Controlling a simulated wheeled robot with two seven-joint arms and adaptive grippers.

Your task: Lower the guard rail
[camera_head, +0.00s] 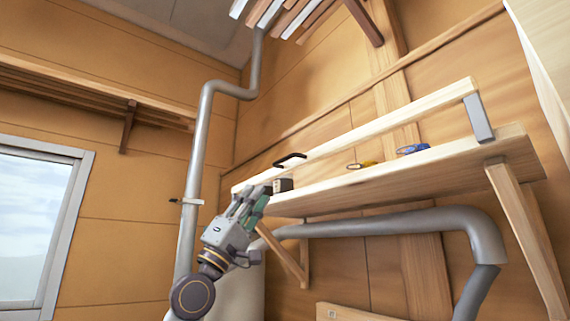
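The guard rail (375,132) is a long pale wooden bar running along the front of a wooden wall shelf (420,172). It stands raised above the shelf board, with a gap under it. A grey metal bracket (478,117) joins its right end to the shelf. A black handle (290,159) sits on the rail near its left end. My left gripper (250,200) is below and left of the handle, by the shelf's left end, and appears apart from the handle. Its fingers point up; their gap is not clear. My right gripper is out of view.
On the shelf are a small dark box (283,185), a yellow-and-dark item (362,165) and a blue item (412,149). A grey pipe (420,222) runs under the shelf. Another pipe (197,150) rises behind my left arm. A wooden brace (525,235) supports the shelf's right end.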

